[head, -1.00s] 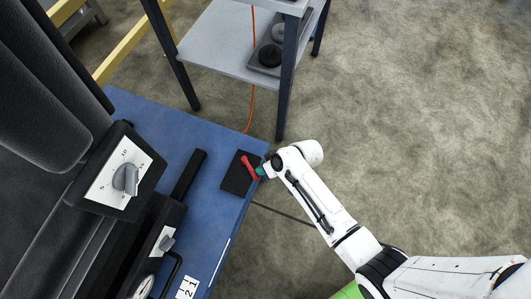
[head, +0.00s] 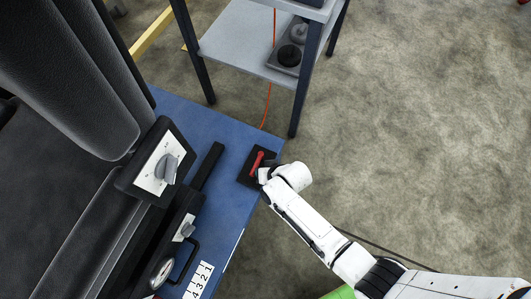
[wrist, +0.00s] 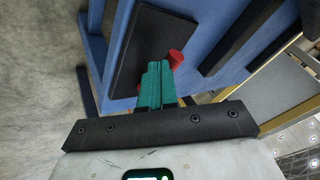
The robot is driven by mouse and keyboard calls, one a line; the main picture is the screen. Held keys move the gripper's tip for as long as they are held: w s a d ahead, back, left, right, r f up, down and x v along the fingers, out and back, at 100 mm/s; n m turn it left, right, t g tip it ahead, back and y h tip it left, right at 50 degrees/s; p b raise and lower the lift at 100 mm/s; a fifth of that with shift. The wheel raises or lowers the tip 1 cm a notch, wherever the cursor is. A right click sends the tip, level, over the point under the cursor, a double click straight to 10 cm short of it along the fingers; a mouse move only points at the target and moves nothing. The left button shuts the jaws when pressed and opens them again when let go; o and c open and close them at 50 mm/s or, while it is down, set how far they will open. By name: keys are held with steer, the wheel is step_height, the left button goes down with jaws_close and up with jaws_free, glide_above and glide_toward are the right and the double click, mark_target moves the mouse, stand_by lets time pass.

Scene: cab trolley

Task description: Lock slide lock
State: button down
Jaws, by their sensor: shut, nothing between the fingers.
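The slide lock is a red handle (head: 257,161) on a black plate (head: 270,157), set at the corner of the blue platform. In the wrist view the red handle (wrist: 175,58) shows just right of and beyond my fingertips, partly hidden behind them. The black plate (wrist: 150,35) fills the area behind. My gripper (wrist: 155,70) has teal fingers pressed together with nothing between them, close beside the handle; I cannot tell whether they touch it. In the head view my wrist hides the fingers.
The blue platform (head: 228,212) carries a black dial box (head: 135,180) and a black bar (head: 212,160) left of the plate. A grey shelf trolley (head: 235,45) stands behind, with an orange cable (head: 267,105) hanging down.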

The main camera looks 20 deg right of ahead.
steer(key=shift+w+a, duration=0.1)
steer(key=shift+a, duration=0.4)
stand_by(0.3)
